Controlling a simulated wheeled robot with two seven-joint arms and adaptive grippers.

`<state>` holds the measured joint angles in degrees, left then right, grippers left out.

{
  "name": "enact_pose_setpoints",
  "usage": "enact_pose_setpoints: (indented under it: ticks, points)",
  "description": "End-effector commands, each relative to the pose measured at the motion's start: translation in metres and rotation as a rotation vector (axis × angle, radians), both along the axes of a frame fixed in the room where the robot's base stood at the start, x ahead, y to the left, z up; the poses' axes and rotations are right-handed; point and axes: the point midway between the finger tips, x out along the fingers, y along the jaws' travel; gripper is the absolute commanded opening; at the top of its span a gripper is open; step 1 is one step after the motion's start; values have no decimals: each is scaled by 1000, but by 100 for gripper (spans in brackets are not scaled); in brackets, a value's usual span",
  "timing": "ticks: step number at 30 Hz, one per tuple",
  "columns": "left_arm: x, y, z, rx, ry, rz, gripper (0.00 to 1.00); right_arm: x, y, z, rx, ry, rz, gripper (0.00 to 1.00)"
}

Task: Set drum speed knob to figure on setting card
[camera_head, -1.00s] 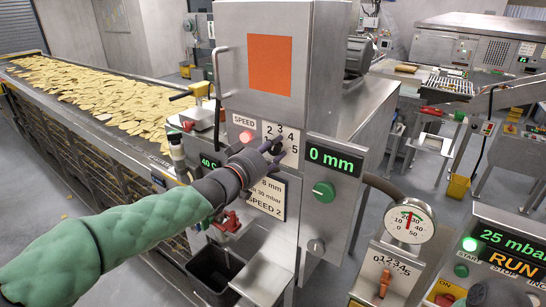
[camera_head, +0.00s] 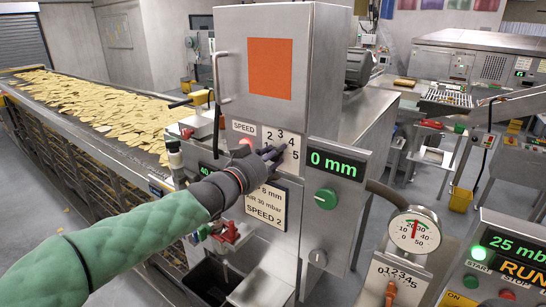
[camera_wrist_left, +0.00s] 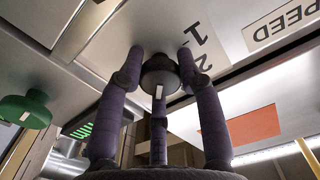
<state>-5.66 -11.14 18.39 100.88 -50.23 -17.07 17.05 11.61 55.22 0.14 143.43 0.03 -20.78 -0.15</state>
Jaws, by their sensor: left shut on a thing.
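The speed knob (camera_wrist_left: 160,76) is dark and round with a white mark, on the white dial plate (camera_head: 292,148) numbered around it. My left gripper (camera_head: 272,156) is at the dial and hides most of the knob in the head view. In the left wrist view its purple-grey fingers (camera_wrist_left: 162,55) are shut around the knob. The number the mark points at cannot be told. The numerals 1 and 2 show beside the right finger. The setting card (camera_head: 266,207) below the dial reads SPEED 2, partly covered by my left wrist. My right gripper is not in view.
A pressure gauge (camera_head: 414,231) and a control panel (camera_head: 500,262) stand at the lower right. A chip conveyor (camera_head: 90,108) runs along the left.

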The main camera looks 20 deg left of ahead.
Motion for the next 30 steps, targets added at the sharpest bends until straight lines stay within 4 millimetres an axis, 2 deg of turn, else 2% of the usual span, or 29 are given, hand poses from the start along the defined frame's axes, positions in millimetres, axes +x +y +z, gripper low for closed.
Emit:
enact_pose_setpoints:
  ticks: [1, 8, 9, 11, 23, 26, 30]
  points:
    - [0, 1, 5, -1, -9, 0, 3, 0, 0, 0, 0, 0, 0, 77]
    - [0, 1, 6, -3, -10, 1, 3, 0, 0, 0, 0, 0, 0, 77]
    - [0, 1, 6, -3, -11, 1, 45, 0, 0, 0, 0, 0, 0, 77]
    - [0, 1, 5, -3, -10, 0, 60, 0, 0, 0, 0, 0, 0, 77]
    - [-3, 2, 2, -2, -5, 1, 60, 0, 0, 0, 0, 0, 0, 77]
    - [-12, 6, 2, -2, -4, 2, 60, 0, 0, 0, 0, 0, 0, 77]
    - [-36, 14, 3, -2, -8, 3, 60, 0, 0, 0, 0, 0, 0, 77]
